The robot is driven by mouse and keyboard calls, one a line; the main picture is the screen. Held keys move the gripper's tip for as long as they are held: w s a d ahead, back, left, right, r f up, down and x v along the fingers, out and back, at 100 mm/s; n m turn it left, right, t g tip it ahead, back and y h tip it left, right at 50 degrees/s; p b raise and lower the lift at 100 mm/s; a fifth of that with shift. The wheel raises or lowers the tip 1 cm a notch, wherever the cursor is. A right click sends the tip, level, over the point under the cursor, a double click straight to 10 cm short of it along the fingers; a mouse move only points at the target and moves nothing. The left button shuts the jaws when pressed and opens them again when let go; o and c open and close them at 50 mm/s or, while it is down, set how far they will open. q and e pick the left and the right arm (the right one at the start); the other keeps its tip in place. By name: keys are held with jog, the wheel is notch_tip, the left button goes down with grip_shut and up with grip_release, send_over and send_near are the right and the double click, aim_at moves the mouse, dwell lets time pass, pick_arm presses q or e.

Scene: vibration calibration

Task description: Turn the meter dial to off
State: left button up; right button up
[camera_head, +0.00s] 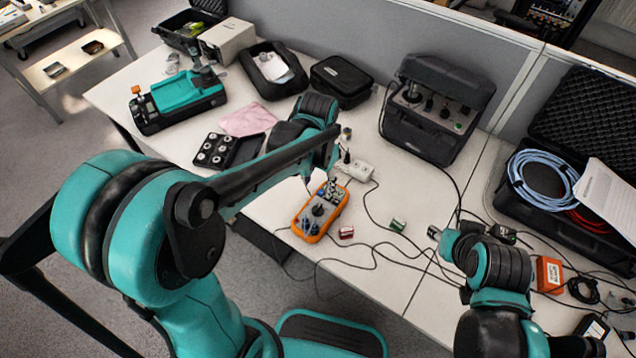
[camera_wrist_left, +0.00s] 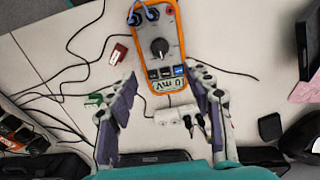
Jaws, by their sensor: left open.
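The orange-rimmed meter (camera_head: 321,210) lies on the white table below my left gripper (camera_head: 326,170). In the left wrist view the meter (camera_wrist_left: 178,41) is at the top centre, with a black round dial (camera_wrist_left: 160,48) in its middle. A lit display and a row of buttons are at its near end, and plugged leads at its far end. My left gripper (camera_wrist_left: 161,73) is open and empty, its fingers apart on either side of the meter's near end, not touching the dial. My right gripper (camera_head: 470,236) is over the right part of the table; its fingers are unclear.
A white socket block (camera_head: 357,168) stands beside the meter. A red block (camera_head: 346,232) and a green block (camera_head: 397,225) lie near it among black cables. A black cased device (camera_head: 436,105) stands behind. An open case with blue cable (camera_head: 540,178) is at right.

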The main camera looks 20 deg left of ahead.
aim_at(318, 208)
pick_arm(q)
notch_tip(318, 208, down, 3)
jog(key=shift+f+p, duration=0.15)
jog(key=shift+p, duration=0.95)
notch_tip(318, 208, down, 8)
jog(key=b, duration=0.3)
jog(key=shift+f, duration=0.1)
jog(key=shift+c, duration=0.3)
jog(key=c, duration=1.1)
